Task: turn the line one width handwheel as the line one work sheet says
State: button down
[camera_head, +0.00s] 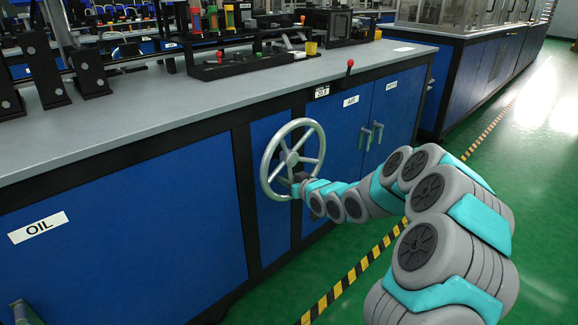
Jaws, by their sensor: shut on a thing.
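A grey spoked handwheel (267,170) is mounted on the blue front of the workbench, left of the doors. My gripper (297,184) is at the lower right part of the wheel, shut on it near the rim. My arm reaches in from the lower right. The fingertips are small and partly hidden by the wrist, so the exact spot they hold is hard to see. A small label plate (322,92) sits above and right of the wheel; it seems to read 20.5. No work sheet can be made out.
The grey bench top (150,125) carries black machine parts. A red-knobbed lever (349,72) rises from its front edge. Blue doors with handles (372,135) are right of the wheel; a panel labelled OIL (38,227) is left. Green floor with a yellow-black stripe (345,283) is open at right.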

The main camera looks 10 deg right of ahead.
jog(key=shift+s+a+r+m+p, duration=0.15)
jog(key=shift+a+m+p, duration=0.15)
jog(key=shift+p, duration=0.2)
jog(key=c, duration=0.8)
grip_release()
jog(key=b+v, duration=0.1)
jog(key=v, duration=0.6)
jog(key=shift+s+d, duration=0.2)
jog(key=shift+s, duration=0.15)
